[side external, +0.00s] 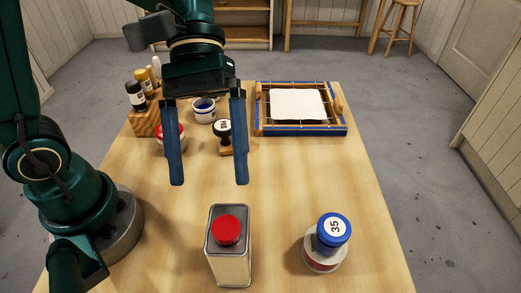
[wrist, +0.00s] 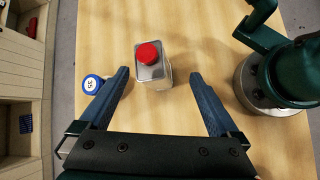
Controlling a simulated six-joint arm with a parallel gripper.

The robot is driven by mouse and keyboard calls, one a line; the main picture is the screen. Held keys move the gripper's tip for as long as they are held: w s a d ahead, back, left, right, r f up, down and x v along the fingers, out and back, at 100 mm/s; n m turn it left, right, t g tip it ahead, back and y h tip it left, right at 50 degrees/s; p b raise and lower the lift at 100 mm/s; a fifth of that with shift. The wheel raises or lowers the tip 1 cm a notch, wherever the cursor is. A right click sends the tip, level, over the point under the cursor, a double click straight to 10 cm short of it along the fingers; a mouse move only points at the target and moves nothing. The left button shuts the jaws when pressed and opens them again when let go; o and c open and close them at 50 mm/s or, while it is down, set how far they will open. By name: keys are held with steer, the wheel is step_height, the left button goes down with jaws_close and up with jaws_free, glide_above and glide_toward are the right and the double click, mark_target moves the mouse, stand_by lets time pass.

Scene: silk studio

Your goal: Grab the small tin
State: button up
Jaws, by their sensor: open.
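A rectangular silver metal tin (side external: 229,266) with a red screw cap stands upright at the near middle of the table. It also shows in the wrist view (wrist: 155,74), upper middle, in line with the gap between my fingers. My gripper (side external: 209,184) is open and empty, its two blue fingers pointing down above the table. In the side view the fingers appear behind the tin and do not touch it. In the wrist view my gripper (wrist: 160,76) has its fingertips to either side of the tin's picture.
A blue-capped bottle marked 35 (side external: 333,230) stands right of the tin, in or before a clear container. Behind are a stamp (side external: 224,133), a blue-rimmed cup (side external: 204,110), a red-topped jar (side external: 170,137), a wooden bottle rack (side external: 147,121) and a blue-edged frame (side external: 301,129). Mid-table is clear.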

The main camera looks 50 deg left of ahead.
mark_target(230, 205)
steer(key=d+f+n+g+h, duration=0.1)
steer(key=w+d+f+n+g+h, duration=0.1)
steer(key=g, duration=0.1)
steer(key=shift+w+f, duration=0.3)
steer(key=shift+f, duration=0.05)
steer(key=f, duration=0.1)
steer(key=f+g, duration=0.1)
steer(key=f+n+h, duration=0.1)
steer(key=shift+s+d+f+g, duration=0.15)
steer(key=shift+s+d+g, duration=0.15)
steer(key=shift+d, duration=0.05)
steer(key=shift+x, duration=2.4)
jaws_close()
